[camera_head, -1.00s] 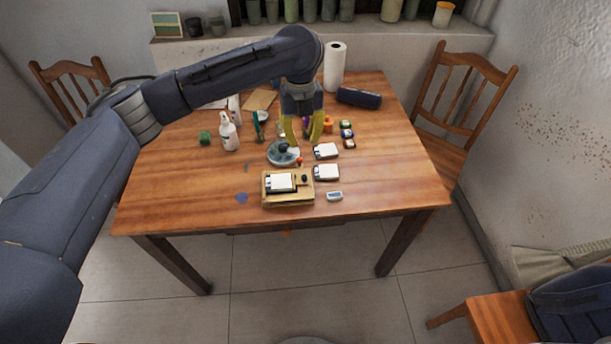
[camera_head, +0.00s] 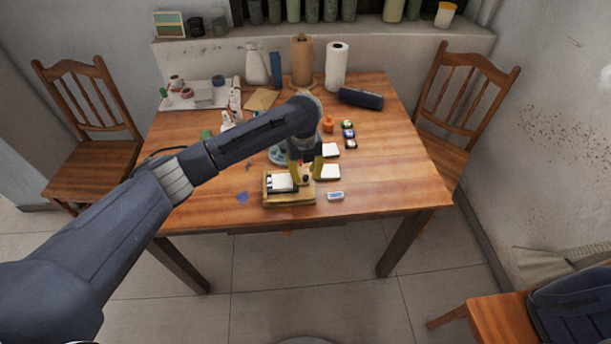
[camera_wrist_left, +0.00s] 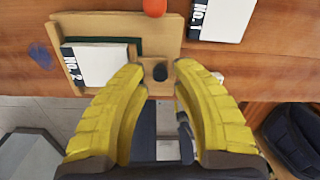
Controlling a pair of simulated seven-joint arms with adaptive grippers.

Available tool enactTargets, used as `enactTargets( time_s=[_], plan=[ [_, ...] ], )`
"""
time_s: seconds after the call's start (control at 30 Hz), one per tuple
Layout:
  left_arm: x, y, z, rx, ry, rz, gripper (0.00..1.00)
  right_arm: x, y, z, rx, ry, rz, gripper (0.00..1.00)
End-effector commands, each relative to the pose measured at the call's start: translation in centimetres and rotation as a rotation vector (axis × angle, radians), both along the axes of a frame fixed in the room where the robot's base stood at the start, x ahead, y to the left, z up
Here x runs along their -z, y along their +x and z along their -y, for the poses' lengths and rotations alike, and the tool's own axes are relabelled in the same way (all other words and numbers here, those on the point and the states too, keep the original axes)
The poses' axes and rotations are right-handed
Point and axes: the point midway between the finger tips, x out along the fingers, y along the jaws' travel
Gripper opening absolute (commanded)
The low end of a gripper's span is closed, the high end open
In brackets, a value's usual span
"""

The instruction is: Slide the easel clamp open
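The easel is a small wooden board (camera_head: 290,200) near the table's front edge, with a white card inside a dark frame on its left part. In the left wrist view the easel (camera_wrist_left: 160,25) holds a white card marked "No. 2" (camera_wrist_left: 100,65). Its clamp shows as a round black knob (camera_wrist_left: 160,73) on a wooden piece at the card's right. My left gripper (camera_head: 306,180) is over the easel's right part. In the wrist view its two yellow fingers (camera_wrist_left: 160,72) are spread to either side of the knob, with gaps visible. Contact cannot be told. My right gripper is not in view.
A "No. 1" card (camera_wrist_left: 222,18) lies right of the easel; another white card (camera_head: 331,150) is behind it. A small pale block (camera_head: 335,196) lies close to the easel's right side. Small paint pots (camera_head: 348,134) stand farther back. The table's right front is clear.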

Motion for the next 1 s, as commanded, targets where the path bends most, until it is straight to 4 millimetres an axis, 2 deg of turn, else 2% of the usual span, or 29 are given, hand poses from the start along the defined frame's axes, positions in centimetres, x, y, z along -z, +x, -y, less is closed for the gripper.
enactTargets(
  time_s=[0.2, 0.57, 0.6, 0.83, 1.0],
  plan=[
    [1.3, 0.0, 0.0, -0.001, -0.001, -0.001, 0.26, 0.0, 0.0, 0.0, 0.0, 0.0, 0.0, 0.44],
    [1.5, 0.0, 0.0, -0.001, 0.0, 0.0, 0.26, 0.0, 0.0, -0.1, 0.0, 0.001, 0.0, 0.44],
    [1.5, 0.0, 0.0, -0.001, 0.0, 0.0, 0.28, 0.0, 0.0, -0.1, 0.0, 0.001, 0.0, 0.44],
    [1.5, 0.0, 0.0, -0.001, 0.0, 0.0, 0.01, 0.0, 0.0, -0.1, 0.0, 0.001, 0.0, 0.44],
    [1.5, 0.0, 0.0, -0.001, 0.0, 0.0, 0.0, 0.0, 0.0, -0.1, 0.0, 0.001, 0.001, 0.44]
  ],
)
